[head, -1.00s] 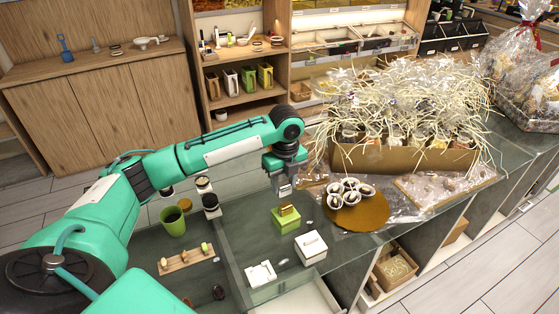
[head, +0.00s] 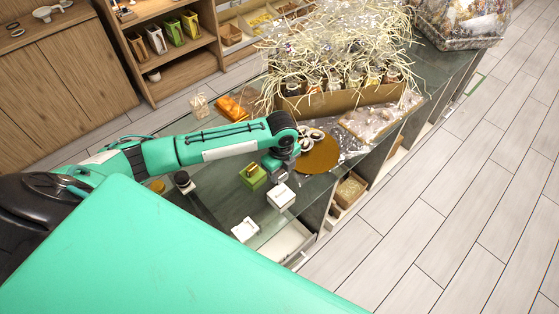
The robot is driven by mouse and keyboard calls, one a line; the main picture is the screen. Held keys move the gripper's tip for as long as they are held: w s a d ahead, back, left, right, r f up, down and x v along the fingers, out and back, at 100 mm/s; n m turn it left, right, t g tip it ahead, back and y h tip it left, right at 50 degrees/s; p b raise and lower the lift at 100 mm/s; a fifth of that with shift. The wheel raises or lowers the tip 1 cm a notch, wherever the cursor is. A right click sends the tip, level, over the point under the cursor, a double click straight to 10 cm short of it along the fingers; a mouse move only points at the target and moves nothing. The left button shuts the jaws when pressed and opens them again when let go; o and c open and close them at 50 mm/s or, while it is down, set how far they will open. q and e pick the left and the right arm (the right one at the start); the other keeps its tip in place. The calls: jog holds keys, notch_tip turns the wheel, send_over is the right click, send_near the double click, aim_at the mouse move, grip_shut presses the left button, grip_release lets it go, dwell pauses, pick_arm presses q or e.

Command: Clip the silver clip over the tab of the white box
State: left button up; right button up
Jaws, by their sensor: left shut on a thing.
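The white box (head: 281,196) stands on the glass counter, near its front edge, with its lid up. My left gripper (head: 283,170) points down just behind the white box, close above the counter in the picture. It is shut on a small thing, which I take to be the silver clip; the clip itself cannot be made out. The tab of the white box is too small to tell. My right gripper is not in view.
A green box (head: 253,178) with a gold piece on top stands left of the white box. A flat white item (head: 245,230) lies nearer. A round brown board (head: 318,154) with small cups and a straw-filled hamper (head: 340,103) stand behind to the right.

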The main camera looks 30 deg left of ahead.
pick_arm(q)
jog(key=shift+d, duration=0.1)
dwell(0.3)
jog(key=shift+r+p, duration=0.15)
jog(key=shift+p, duration=0.35)
jog(key=shift+f+b, duration=0.55)
jog(key=shift+f, duration=0.35)
jog(key=b, duration=0.2)
send_over(281, 191)
jog(key=shift+f, duration=2.15)
jog(key=shift+p, duration=1)
jog(key=shift+f+b, duration=0.65)
jog(key=shift+f, duration=0.85)
jog(key=o, duration=1)
